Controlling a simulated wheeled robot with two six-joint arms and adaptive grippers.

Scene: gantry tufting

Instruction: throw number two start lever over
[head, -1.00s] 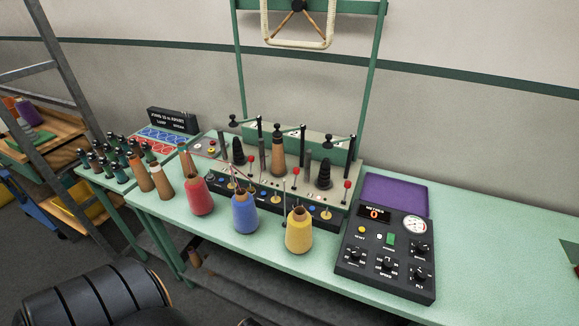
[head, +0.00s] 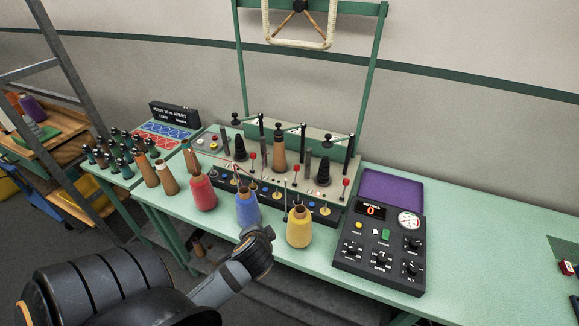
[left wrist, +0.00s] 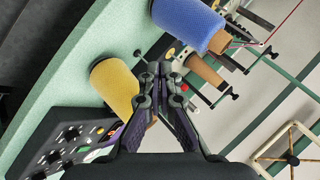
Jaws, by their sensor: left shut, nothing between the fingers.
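The green winder (head: 275,185) stands on the table with three stations. Red-knobbed levers stand at its left (head: 253,156), middle (head: 295,168) and right (head: 346,182); I cannot read which is number two. All look upright. My left arm reaches in from the lower left, its wrist just in front of the blue cone (head: 247,208) and yellow cone (head: 299,228); its fingers do not show clearly there. In the left wrist view my left gripper (left wrist: 166,68) is shut and empty, beside the yellow cone (left wrist: 115,88) and below the blue cone (left wrist: 187,20). My right gripper is out of view.
A red cone (head: 202,192) stands left of the blue one. A black control box (head: 380,250) with knobs and a display reading 0 is at the right. Small spools (head: 120,150) crowd the left. The table's right part is mostly clear.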

